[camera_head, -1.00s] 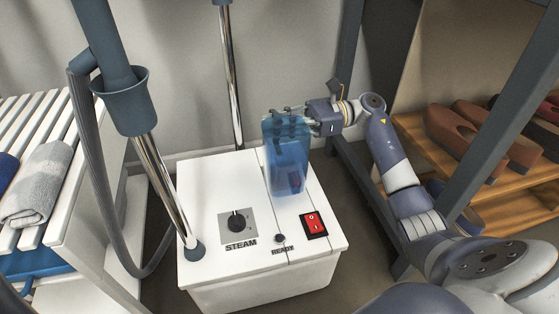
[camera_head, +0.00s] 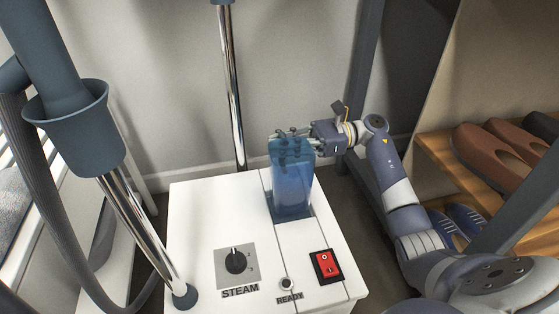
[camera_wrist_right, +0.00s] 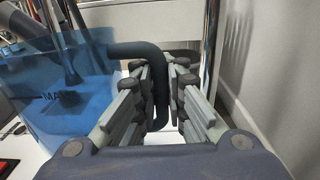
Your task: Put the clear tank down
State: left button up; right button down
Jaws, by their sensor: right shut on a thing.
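The clear tank (camera_head: 291,178) is see-through blue and upright at the back right of the white steamer base (camera_head: 205,215). Its lower end is at a dark recess in the base's top; I cannot tell whether it touches the bottom. My right gripper (camera_head: 308,143) is at the tank's upper part. In the right wrist view the dark handle (camera_wrist_right: 160,82) runs between the fingers (camera_wrist_right: 160,100), and the tank (camera_wrist_right: 60,95) with a MAX mark is at the left. The right gripper is shut on the handle. My left gripper is not in view.
The base has a dial (camera_head: 236,261) and a red switch (camera_head: 326,266). A thick pole with a grey cup (camera_head: 75,125) and hose (camera_head: 38,190) stands at left. A thin chrome pole (camera_head: 233,95) rises behind. A shoe shelf (camera_head: 440,150) is at right.

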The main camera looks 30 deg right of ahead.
aim_at(279, 156)
notch_tip(279, 156, down, 3)
jog(key=shift+f+b, duration=0.1)
jog(key=shift+b, duration=0.65)
jog(key=shift+r, duration=0.2)
jog(key=shift+f, duration=0.1)
jog(key=shift+f, duration=0.1)
jog(key=c, duration=1.7)
grip_release()
jog(key=shift+o, duration=0.2)
